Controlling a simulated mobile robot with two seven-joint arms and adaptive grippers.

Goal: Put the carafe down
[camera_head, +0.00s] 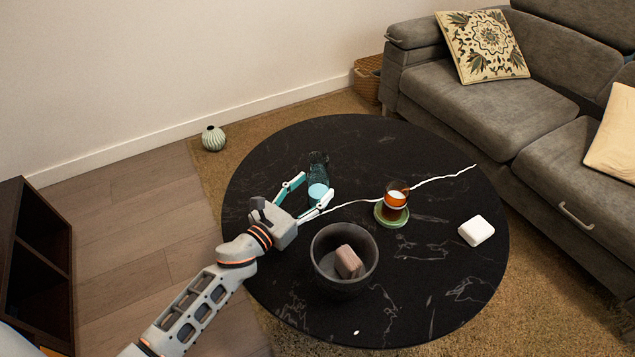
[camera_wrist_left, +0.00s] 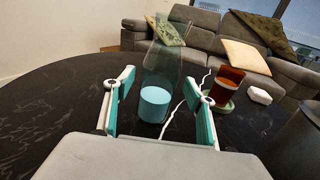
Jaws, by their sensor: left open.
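A clear, dark-tinted glass carafe (camera_head: 318,171) with pale blue contents stands upright on the round black marble table (camera_head: 420,265), left of its middle. In the left wrist view the carafe (camera_wrist_left: 158,75) stands between and just beyond the fingertips. My left gripper (camera_head: 304,197) comes in from the left, low over the table. Its fingers are spread, with a gap on each side of the carafe in the left wrist view (camera_wrist_left: 160,100). My right gripper is not in view.
An amber glass (camera_head: 396,200) sits on a green coaster (camera_head: 391,217) to the right. A dark bowl (camera_head: 325,241) holding a brownish block (camera_head: 349,262) stands near my left gripper. A white block (camera_head: 476,231) lies at the right. A white cord-like line crosses the tabletop.

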